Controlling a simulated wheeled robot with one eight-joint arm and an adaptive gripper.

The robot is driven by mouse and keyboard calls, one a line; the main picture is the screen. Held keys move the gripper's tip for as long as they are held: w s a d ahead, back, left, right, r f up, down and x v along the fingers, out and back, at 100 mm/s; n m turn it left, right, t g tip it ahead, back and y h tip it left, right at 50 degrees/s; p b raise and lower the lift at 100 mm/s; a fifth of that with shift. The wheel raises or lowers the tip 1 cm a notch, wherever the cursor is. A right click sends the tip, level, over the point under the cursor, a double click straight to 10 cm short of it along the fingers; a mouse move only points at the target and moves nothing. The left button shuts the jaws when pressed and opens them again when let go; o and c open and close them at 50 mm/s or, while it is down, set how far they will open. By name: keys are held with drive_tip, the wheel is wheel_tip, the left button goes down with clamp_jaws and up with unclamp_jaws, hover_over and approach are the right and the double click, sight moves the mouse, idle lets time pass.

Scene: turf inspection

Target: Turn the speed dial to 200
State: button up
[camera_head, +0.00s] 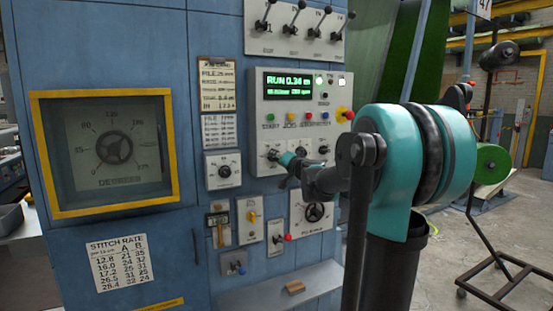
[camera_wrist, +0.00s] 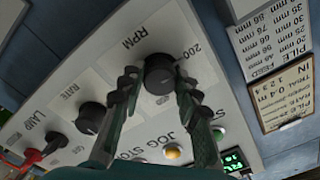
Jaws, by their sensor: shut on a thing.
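The speed dial (camera_wrist: 159,73) is a round black knob on a pale plate marked RPM, with "200" printed beside it in the wrist view. My gripper (camera_wrist: 158,88) has a ridged dark finger on each side of the knob and is shut on it. The knob's pointer cannot be made out. In the head view my gripper (camera_head: 283,160) reaches the left of the panel's lower row, largely covering the dial. The green display (camera_head: 288,83) reads "RUN 0.34 m", with a smaller rpm line too blurred to read surely.
Levers (camera_head: 300,20) stand above; a grey shelf (camera_head: 290,290) juts out below.

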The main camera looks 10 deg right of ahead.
drive_tip(key=shift+n, duration=0.3)
idle(0.4)
drive_tip(key=o, duration=1.2)
drive_tip(key=shift+c, duration=0.2)
drive_tip(key=shift+s, duration=0.1)
drive_tip(key=v, duration=1.2)
